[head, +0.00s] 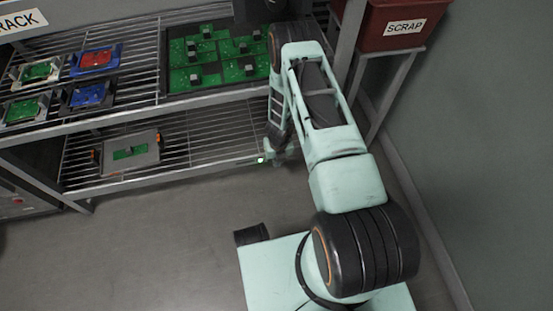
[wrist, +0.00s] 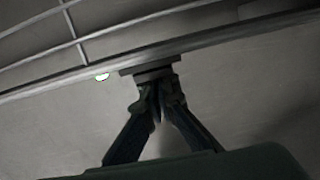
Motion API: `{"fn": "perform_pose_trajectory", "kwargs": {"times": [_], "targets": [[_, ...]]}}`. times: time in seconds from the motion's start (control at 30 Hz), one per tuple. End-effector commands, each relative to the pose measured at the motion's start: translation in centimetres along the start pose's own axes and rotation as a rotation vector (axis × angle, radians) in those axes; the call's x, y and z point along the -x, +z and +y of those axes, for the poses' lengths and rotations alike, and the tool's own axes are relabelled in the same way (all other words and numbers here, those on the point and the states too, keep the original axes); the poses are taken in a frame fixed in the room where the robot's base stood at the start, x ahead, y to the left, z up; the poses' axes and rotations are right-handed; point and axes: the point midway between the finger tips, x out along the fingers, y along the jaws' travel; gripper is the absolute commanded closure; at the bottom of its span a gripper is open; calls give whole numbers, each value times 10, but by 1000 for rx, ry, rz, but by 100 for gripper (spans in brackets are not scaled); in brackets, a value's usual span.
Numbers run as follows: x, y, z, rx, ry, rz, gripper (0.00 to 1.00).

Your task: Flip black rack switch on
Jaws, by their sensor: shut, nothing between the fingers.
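The metal rack has a lower shelf edge (head: 190,174), which crosses the wrist view as a pale rail (wrist: 220,50). A dark block (wrist: 150,69), which looks like the black switch, sits on this rail. Its lever position is hidden behind the fingers. A small lit indicator (wrist: 102,76) is left of the block; it glows green in the head view (head: 262,160). My gripper (wrist: 158,92) is shut and empty, with its fingertips right at the block. Whether they touch it I cannot tell. In the head view my arm mostly hides the gripper and the switch.
The upper shelf holds a tray of green boards (head: 218,58) and several small fixtures, one with a red part (head: 96,60). A grey fixture (head: 131,153) lies on the lower shelf. A red scrap bin (head: 390,25) stands at right. The floor (head: 150,235) in front is clear.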

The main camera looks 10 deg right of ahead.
Motion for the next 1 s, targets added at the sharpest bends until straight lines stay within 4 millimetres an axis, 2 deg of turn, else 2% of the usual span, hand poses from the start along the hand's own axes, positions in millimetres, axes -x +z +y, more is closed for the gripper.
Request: {"fn": "perform_pose_trajectory", "kwargs": {"times": [0.4, 1.0], "targets": [[16, 2, 0, 0, 0, 1, 100], [14, 1, -6, 0, 0, 1, 100]]}}
